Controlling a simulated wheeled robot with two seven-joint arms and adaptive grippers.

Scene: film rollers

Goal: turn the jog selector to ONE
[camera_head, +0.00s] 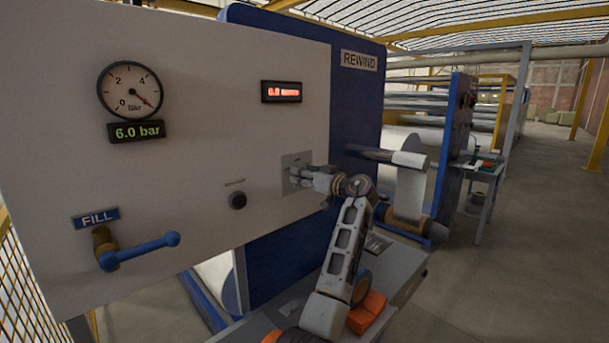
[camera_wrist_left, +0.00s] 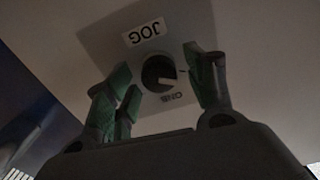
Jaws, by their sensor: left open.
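The jog selector (camera_wrist_left: 158,73) is a round black knob on a grey plate (camera_wrist_left: 190,25) in the left wrist view, where the JOG label (camera_wrist_left: 144,32) reads upside down. A pale pointer mark on the knob points roughly right in that view; the ONE label (camera_wrist_left: 172,97) is just below the knob. My left gripper (camera_wrist_left: 165,88) is open, with its green-padded fingers on either side of the knob; I cannot tell whether they touch it. In the head view my left gripper (camera_head: 297,174) is at the selector plate (camera_head: 292,159) and hides the knob.
Rollers (camera_head: 405,160) stand right of my arm. The floor at right (camera_head: 520,240) is clear.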

